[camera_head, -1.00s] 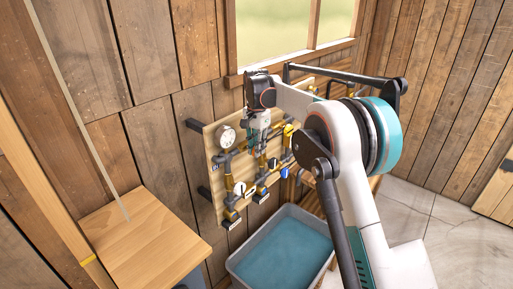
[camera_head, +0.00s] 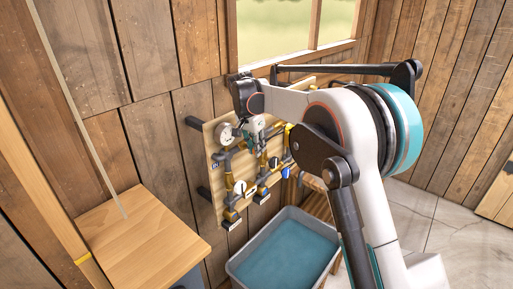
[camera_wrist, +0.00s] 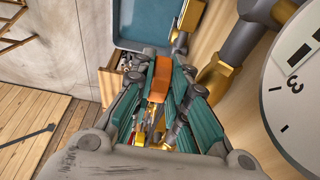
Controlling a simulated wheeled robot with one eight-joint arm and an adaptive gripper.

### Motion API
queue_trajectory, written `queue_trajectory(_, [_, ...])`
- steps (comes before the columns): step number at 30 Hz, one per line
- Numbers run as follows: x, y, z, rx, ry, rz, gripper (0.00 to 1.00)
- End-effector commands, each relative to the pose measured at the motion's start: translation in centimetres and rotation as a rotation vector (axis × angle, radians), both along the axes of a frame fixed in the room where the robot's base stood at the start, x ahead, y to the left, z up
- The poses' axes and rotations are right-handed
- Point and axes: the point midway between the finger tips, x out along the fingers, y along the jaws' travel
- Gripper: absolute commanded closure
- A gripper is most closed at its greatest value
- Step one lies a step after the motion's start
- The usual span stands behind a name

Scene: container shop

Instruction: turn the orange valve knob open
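The orange valve knob (camera_wrist: 162,78) shows in the wrist view between the fingertips of my gripper (camera_wrist: 160,92). The teal fingers stand apart on either side of it, with a gap visible between them further back. Whether the pads touch the knob is hard to tell. In the head view my gripper (camera_head: 252,138) is small and hangs in front of the upper part of the valve board (camera_head: 216,178). The orange knob is hidden there behind my gripper and arm.
A round pressure gauge (camera_head: 226,134) is at the board's upper left; its large white dial (camera_wrist: 298,85) is close on the right in the wrist view. Yellow and grey pipes (camera_head: 229,182) cover the board. A grey water tub (camera_head: 240,260) stands below. A wooden worktop (camera_head: 140,245) is at left.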

Motion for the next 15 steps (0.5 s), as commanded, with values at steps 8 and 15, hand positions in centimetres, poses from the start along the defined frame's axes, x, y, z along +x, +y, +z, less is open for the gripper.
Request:
queue_trajectory(8, [0.01, 0.00, 0.01, 0.000, 0.000, 0.000, 0.65])
queue_trajectory(15, [-0.09, 0.10, 0.53, 0.000, 0.001, 0.001, 0.65])
